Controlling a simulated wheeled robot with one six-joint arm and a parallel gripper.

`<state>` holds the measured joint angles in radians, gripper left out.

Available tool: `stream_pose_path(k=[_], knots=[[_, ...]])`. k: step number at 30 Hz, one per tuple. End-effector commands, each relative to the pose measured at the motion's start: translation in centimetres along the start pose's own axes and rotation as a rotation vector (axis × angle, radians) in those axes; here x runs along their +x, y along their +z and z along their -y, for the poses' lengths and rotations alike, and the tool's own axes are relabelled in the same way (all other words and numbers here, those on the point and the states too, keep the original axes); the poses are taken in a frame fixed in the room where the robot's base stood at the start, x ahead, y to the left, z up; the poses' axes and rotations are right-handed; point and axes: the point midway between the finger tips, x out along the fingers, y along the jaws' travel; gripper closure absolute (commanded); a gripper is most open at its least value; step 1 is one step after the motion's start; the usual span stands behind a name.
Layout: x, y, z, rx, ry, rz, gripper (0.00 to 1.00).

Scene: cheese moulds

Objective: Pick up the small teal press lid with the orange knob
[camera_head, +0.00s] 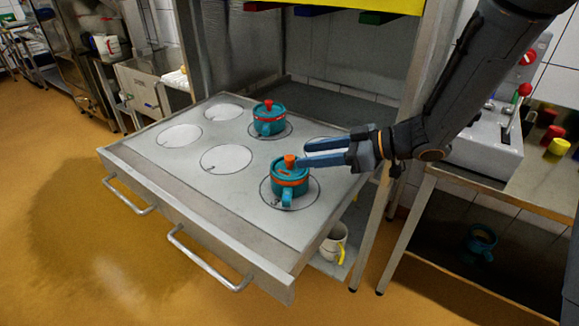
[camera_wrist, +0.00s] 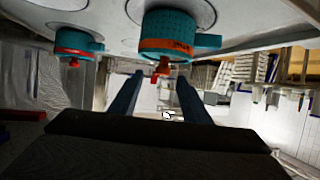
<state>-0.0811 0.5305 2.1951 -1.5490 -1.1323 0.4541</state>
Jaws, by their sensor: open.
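A teal lid with an orange knob (camera_head: 289,161) sits on a teal mould with an orange band and a side handle (camera_head: 288,190), at the front right of the grey drawer top. My gripper (camera_head: 302,154) is open and empty, reaching in from the right with its fingertips close to the knob. In the wrist view, the picture is upside down; the knob (camera_wrist: 163,68) shows between the open fingertips (camera_wrist: 160,77), below the mould's orange band (camera_wrist: 166,46). I cannot tell whether a finger touches the knob.
A second teal mould with a red knob (camera_head: 268,118) stands behind, and also shows in the wrist view (camera_wrist: 73,42). Pale round discs (camera_head: 226,158) lie in the drawer top (camera_head: 150,165). A white mug (camera_head: 334,242) is below. A steel bench (camera_head: 500,180) stands at right.

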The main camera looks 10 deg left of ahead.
Motion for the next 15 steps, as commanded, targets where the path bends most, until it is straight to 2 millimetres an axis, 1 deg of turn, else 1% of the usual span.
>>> stream_pose_path(k=[1, 5, 11, 15], knots=[[0.6, 0.0, 0.1, 0.001, -0.002, 0.002, 0.57], [1.8, -0.1, 0.2, 0.0, 0.0, 0.002, 0.57], [4.6, -0.3, 0.8, 0.0, -0.001, 0.003, 0.57], [6.1, -0.2, 0.6, 0.0, 0.001, 0.003, 0.57]])
